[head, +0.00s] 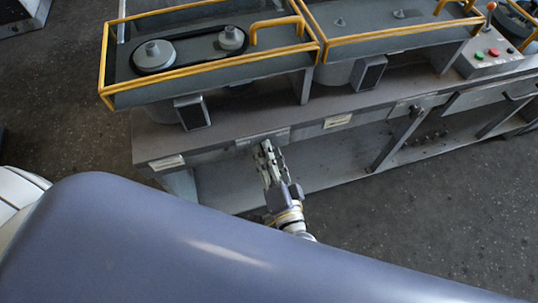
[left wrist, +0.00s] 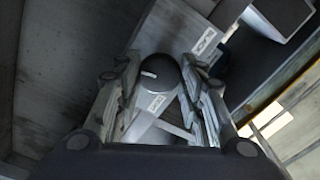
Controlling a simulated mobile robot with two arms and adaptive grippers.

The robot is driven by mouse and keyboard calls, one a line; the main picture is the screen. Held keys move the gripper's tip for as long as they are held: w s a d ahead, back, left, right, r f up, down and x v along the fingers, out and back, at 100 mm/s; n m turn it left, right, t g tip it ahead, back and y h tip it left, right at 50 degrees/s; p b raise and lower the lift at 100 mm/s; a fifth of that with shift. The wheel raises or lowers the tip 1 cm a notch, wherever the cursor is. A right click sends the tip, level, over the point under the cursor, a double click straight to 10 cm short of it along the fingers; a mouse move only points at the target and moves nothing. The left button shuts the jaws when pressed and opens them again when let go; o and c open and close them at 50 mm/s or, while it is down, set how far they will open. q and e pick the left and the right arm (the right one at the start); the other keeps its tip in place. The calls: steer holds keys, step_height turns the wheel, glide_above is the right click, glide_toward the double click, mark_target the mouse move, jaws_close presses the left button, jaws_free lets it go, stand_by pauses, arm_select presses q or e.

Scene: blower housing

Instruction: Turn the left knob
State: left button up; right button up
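The knob (left wrist: 160,72) is round and black with a short white mark on its face. In the left wrist view it sits on a grey panel with small white labels, between the two fingers of my left gripper (left wrist: 159,60). The fingers are apart, one on each side of the knob; I cannot tell whether either touches it. In the head view my left gripper (head: 266,147) points at the front edge of the grey machine bench (head: 240,105), and the knob is hidden there. My right gripper is in neither view.
Yellow rails (head: 205,77) fence the machine top, with pulleys (head: 153,54) behind them. A control box (head: 488,55) with red and green buttons is at the upper right. Dark floor lies free in front of the bench.

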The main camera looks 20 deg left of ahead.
arm_select(q)
steer(key=shift+o, duration=1.3)
steer(key=shift+a, duration=0.1)
steer(key=v, duration=1.2)
steer(key=shift+w, duration=0.1)
